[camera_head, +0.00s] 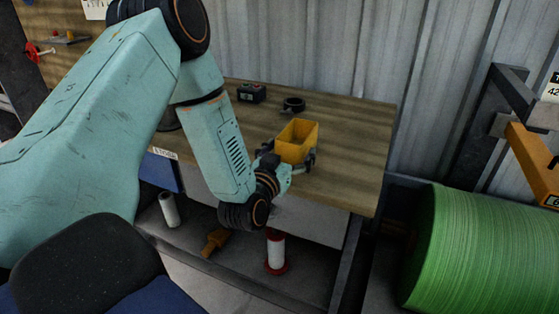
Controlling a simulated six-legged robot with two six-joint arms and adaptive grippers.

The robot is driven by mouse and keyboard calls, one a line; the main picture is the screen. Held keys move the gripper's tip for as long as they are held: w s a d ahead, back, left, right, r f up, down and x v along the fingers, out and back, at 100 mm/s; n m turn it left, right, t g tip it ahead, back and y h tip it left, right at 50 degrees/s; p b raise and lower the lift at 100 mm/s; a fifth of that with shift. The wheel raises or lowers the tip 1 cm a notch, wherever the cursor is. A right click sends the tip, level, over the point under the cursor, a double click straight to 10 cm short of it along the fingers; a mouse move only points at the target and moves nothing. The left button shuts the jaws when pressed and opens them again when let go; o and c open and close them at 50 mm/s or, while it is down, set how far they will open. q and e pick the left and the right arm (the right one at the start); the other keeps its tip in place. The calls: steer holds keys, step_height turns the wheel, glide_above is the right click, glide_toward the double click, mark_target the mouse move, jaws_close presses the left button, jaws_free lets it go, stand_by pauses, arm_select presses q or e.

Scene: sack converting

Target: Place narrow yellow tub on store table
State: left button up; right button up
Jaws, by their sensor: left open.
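The narrow yellow tub (297,139) stands upright on the wooden table (355,150), right of the middle of its top. It is open at the top and looks empty. My left gripper (291,160) is at the tub's near side, with a finger at its left and another at its right front corner. The jaws are open around the lower part of the tub. Whether the fingers touch it cannot be told. My right gripper does not show.
A dark box device (251,92) and a black ring (293,104) lie behind the tub. A lower shelf holds a white roll (169,209), an orange tool (215,241) and a red-ended spool (276,252). The table's right end is clear.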

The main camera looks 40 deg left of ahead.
arm_select(q)
steer(key=p+v, duration=0.1)
steer(key=v, duration=0.7)
steer(key=shift+s, duration=0.1)
steer(key=shift+c, duration=0.3)
